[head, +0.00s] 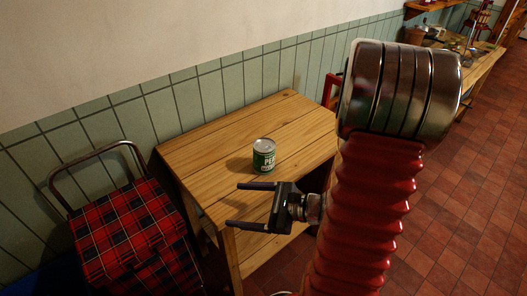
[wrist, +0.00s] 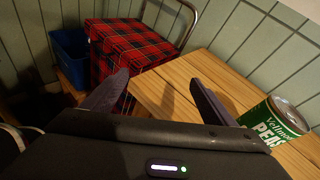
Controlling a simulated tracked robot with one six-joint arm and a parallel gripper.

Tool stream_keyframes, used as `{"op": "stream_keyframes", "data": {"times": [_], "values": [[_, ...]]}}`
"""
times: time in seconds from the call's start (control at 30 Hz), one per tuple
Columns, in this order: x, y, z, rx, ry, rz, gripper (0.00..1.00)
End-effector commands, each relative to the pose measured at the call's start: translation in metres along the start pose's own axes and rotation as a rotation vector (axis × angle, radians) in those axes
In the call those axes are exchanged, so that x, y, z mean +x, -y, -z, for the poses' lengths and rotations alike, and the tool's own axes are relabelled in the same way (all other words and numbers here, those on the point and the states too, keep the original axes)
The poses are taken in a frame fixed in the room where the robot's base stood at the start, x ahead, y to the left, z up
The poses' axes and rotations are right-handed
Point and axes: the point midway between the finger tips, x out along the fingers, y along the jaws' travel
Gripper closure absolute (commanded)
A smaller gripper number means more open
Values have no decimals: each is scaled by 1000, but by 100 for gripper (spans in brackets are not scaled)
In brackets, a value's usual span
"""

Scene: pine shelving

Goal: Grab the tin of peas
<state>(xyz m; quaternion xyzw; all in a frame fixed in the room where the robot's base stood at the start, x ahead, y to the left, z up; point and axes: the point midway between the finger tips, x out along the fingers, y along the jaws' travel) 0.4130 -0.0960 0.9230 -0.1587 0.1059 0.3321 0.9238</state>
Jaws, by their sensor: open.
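The tin of peas (head: 264,156) stands upright on the wooden table (head: 205,150). It has a green label with white lettering and a bare metal top. My gripper (head: 240,205) is open and empty at the table's front edge, nearer to the head camera than the tin and a little left of it. The fingers point left, not at the tin. In the wrist view, the tin (wrist: 276,122) is at the right edge, outside and to the right of the right finger. The fingers (wrist: 155,95) are spread with nothing between them.
A red tartan shopping trolley (head: 130,225) with a metal handle stands left of the table. A blue crate (wrist: 72,52) shows in the wrist view beyond it. A tiled wall (head: 190,95) runs behind the table. The tabletop around the tin is clear.

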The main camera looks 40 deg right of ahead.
Motion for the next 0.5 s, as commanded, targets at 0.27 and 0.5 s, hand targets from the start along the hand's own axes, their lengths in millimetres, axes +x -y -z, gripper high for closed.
{"op": "stream_keyframes", "data": {"times": [0.27,0.5], "values": [[-30,82,29,239,110,392,21],[-66,133,40,324,188,649,21]]}}
